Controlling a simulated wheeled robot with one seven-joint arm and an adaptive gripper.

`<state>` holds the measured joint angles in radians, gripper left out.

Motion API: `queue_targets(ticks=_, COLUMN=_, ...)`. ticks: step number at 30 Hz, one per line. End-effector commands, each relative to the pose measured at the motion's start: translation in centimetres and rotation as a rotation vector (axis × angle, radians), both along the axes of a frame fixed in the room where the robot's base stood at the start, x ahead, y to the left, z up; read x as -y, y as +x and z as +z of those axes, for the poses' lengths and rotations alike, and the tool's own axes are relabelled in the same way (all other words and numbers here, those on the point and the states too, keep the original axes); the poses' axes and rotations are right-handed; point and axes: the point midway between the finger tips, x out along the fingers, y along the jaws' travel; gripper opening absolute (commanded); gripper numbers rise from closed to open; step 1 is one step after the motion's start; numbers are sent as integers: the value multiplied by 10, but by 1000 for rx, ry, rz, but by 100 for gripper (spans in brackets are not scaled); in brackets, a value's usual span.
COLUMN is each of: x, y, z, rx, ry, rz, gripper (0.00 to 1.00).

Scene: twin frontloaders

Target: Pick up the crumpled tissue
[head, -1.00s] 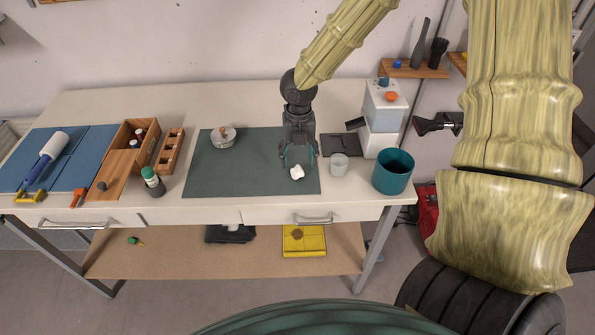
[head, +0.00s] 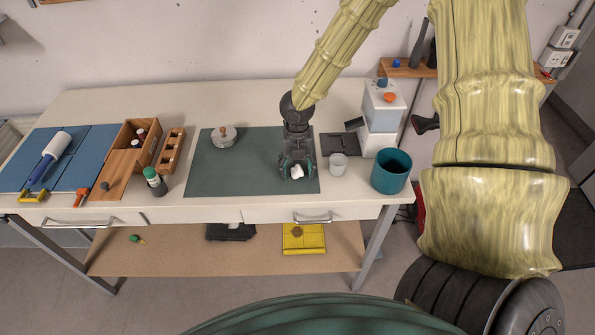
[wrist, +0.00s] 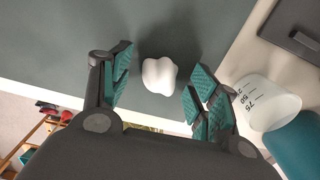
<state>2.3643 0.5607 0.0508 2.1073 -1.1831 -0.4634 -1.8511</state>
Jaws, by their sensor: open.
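The crumpled tissue (head: 297,171) is a small white lump on the dark green mat (head: 230,175), near the mat's front right corner. In the wrist view the tissue (wrist: 159,75) lies between and a little beyond my two teal-padded fingers. My gripper (head: 297,172) is open, with one finger on each side of the tissue in the head view. In the wrist view the gripper (wrist: 160,85) shows a gap between the tissue and both fingers. Nothing is held.
A clear measuring cup (head: 338,165) stands just right of the mat, close to my right finger in the wrist view. A teal bin (head: 391,171) and a white dispenser (head: 382,118) stand further right. A lidded metal pot (head: 223,138) sits at the mat's back left.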

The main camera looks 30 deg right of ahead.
Motion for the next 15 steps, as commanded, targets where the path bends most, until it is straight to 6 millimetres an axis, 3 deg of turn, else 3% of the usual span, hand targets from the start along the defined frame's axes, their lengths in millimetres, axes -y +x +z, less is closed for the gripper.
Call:
queue_targets(ticks=2, x=0, y=0, z=0, rx=0, ry=0, rz=0, gripper=61)
queue_targets(ticks=9, x=0, y=0, z=0, rx=0, ry=0, rz=0, gripper=30)
queue_targets(ticks=15, x=0, y=0, z=0, rx=0, ry=0, rz=0, gripper=28)
